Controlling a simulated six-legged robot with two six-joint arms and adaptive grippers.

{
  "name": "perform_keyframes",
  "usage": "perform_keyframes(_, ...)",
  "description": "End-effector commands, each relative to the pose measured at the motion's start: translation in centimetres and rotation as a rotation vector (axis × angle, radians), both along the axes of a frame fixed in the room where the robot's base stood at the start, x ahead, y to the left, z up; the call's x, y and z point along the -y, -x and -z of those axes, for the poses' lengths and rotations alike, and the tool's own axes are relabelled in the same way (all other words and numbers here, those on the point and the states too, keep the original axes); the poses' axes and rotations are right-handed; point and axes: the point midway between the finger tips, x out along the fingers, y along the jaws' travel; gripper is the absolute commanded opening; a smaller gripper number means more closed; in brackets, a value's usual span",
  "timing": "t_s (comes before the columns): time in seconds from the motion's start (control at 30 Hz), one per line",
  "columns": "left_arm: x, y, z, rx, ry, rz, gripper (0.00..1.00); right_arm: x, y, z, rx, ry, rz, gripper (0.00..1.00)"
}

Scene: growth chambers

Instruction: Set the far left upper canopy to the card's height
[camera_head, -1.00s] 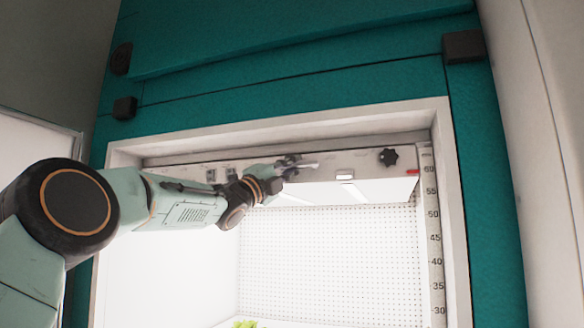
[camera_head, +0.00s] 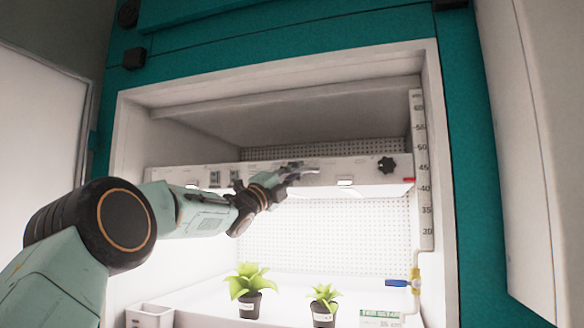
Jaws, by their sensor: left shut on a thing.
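The canopy (camera_head: 340,175) is a white light panel with a long front bar, hanging level inside the teal chamber. A red pointer (camera_head: 408,180) at its right end is between 40 and 45 on the vertical scale (camera_head: 421,150). A black knob (camera_head: 386,165) sits on the bar's right part. My left gripper (camera_head: 290,174) is shut on the handle (camera_head: 308,171) at the middle of the bar, its fingers partly hiding it. A green and white card (camera_head: 380,316) stands low at the right; its writing is too small to read. My right gripper is not in view.
Two potted plants (camera_head: 248,285) (camera_head: 323,303) stand on the chamber floor below the canopy. A valve with a blue lever (camera_head: 397,283) is at the right wall. A white container (camera_head: 150,316) is at the lower left. Open space lies between canopy and plants.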

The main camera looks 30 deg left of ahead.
Motion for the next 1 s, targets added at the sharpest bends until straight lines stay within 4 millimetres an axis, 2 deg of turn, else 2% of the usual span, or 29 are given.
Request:
perform_keyframes(0.03, 0.3, -0.2, 1.9, -0.002, -0.006, 0.005, 0.0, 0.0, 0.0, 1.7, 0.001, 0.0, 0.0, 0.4)
perform_keyframes(0.1, 0.4, -0.3, 2.9, -0.001, -0.007, 0.005, 0.0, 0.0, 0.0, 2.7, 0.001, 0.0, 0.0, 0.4)
perform_keyframes(0.4, 0.4, -0.3, 6.4, -0.003, -0.008, 0.006, 0.0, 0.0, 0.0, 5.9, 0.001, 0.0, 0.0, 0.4)
perform_keyframes(0.6, 0.4, -0.2, 7.4, -0.001, -0.008, 0.005, 0.0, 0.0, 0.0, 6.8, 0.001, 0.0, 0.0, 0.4)
perform_keyframes(1.0, 0.4, 0.1, 7.5, 0.0, -0.007, 0.004, 0.0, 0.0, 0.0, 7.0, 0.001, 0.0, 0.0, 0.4)
